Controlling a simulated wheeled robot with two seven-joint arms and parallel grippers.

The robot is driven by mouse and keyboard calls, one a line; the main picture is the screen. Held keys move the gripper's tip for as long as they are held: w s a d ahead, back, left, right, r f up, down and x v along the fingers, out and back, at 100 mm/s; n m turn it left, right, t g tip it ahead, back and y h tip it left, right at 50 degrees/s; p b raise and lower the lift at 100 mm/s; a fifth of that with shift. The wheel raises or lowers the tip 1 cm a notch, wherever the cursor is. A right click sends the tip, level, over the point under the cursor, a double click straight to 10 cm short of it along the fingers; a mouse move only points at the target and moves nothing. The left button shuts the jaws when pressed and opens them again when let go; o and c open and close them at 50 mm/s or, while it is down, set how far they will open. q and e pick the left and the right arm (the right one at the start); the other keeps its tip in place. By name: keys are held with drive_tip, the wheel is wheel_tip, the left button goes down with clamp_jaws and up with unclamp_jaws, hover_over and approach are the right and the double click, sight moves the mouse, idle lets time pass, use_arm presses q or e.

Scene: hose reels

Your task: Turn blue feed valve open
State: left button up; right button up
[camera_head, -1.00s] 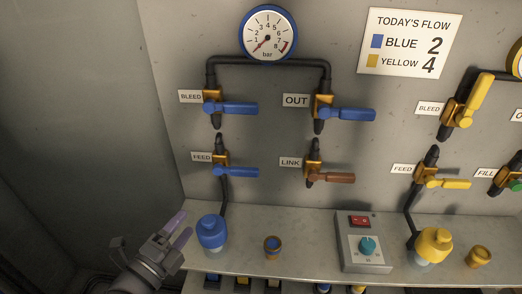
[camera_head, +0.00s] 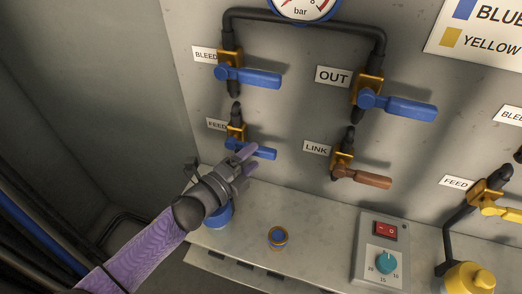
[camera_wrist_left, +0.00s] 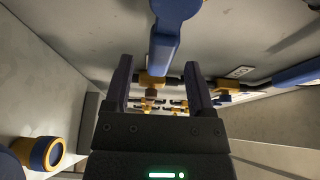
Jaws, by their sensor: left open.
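The blue feed valve (camera_head: 237,131) is on the panel beside its FEED label (camera_head: 216,124), below the BLEED valve. Its blue lever (camera_head: 264,153) points right, across the vertical pipe. My left gripper (camera_head: 249,160) is open at the lever, its fingers overlapping it in the head view. In the left wrist view, a blue lever (camera_wrist_left: 164,45) lies in line with the gap between my fingers (camera_wrist_left: 158,76), towards the panel. Whether they touch it cannot be told. My right gripper is not in view.
The blue BLEED lever (camera_head: 250,77) and OUT lever (camera_head: 405,107) are above; the brown LINK lever (camera_head: 365,178) is to the right. On the shelf (camera_head: 315,225) are a blue cap (camera_head: 219,217) partly behind my gripper, a small cup (camera_head: 278,237) and a switch box (camera_head: 368,262).

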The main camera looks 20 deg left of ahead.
sight(256, 154)
use_arm(q)
drive_tip(key=shift+x, duration=1.7)
clamp_jaws()
